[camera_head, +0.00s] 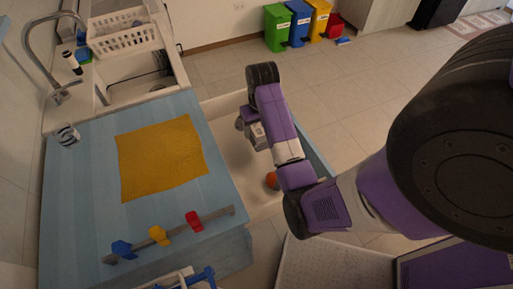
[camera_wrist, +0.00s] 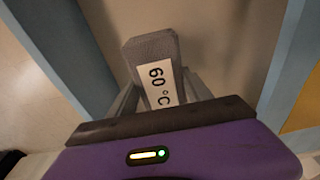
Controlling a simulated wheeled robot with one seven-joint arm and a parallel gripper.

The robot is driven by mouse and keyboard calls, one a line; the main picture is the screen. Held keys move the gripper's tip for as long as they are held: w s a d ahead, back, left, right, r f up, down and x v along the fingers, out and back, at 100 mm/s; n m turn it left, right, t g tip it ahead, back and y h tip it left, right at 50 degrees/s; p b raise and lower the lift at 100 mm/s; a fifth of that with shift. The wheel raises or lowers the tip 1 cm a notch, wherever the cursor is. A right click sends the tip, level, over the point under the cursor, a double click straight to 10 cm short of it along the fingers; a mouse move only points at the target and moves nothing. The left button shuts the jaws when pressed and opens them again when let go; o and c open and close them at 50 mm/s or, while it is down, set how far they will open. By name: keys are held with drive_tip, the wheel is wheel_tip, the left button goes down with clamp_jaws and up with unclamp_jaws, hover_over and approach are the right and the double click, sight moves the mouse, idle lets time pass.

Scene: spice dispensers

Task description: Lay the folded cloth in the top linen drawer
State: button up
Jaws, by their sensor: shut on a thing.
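My gripper (camera_wrist: 162,95) is shut on a grey folded cloth (camera_wrist: 151,46) with a white label reading "60 °C". In the head view, the cloth (camera_head: 241,123) hangs from my gripper (camera_head: 254,132) over the open drawer (camera_head: 237,163). The drawer is pulled out from the blue counter and its pale floor is in view. In the wrist view, the drawer floor (camera_wrist: 225,35) lies beyond the cloth between blue-grey walls. I cannot tell how far the cloth is above the floor. My arm hides part of the drawer.
A yellow cloth (camera_head: 160,157) lies flat on the blue counter (camera_head: 90,190). A rail with coloured pieces (camera_head: 157,236) and a striped cup (camera_head: 67,134) are there too. Bins (camera_head: 298,22) stand far back.

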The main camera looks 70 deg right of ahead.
wheel_tip(320, 180, down, 10)
idle(0.5)
drive_tip(key=shift+f, duration=0.1)
drive_tip(key=o, duration=1.5)
drive_tip(key=shift+c, duration=0.2)
drive_tip(key=r, duration=0.8)
drive_tip(key=s+a+r, duration=0.1)
drive_tip(key=r, duration=0.3)
drive_tip(key=shift+r, duration=0.1)
